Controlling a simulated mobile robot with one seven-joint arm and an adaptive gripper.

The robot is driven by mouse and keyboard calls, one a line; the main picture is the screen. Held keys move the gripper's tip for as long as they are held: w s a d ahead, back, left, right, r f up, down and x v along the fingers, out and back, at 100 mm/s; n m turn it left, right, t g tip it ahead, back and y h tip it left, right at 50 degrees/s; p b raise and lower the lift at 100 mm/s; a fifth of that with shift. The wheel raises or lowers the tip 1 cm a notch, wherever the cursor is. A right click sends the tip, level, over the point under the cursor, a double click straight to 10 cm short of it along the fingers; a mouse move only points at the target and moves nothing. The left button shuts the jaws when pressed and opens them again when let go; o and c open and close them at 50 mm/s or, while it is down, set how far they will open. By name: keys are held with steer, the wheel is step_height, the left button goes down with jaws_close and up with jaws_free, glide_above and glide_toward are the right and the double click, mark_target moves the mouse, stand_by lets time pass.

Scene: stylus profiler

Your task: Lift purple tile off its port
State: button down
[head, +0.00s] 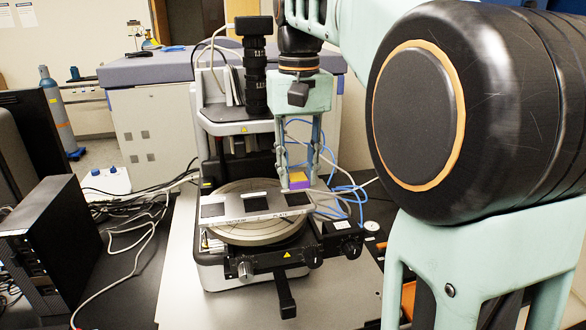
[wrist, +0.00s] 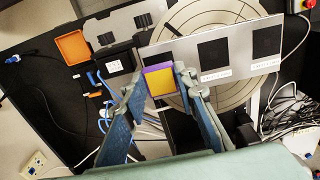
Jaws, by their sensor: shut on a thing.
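The purple tile (head: 299,184) has a yellow block on top and is at the right end of the pale vacuum plate (head: 236,217). In the wrist view the purple tile (wrist: 154,68) shows as a rim around the yellow face. My gripper (head: 299,174) points down, with one finger on each side of the yellow block. In the wrist view my gripper (wrist: 161,82) is closed on it. The port under the tile is hidden. I cannot tell whether the tile touches the plate. Two dark square ports (wrist: 213,54) are bare.
The plate lies over a round stage (head: 258,236) on the profiler. A black camera column (head: 254,75) stands left of my gripper. Blue tubes (head: 345,190) loop to the right. An orange tray (wrist: 73,47) lies on the table. A black box (head: 55,245) stands at left.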

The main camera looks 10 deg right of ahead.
mark_target(298, 178)
steer(key=shift+r, duration=2.5)
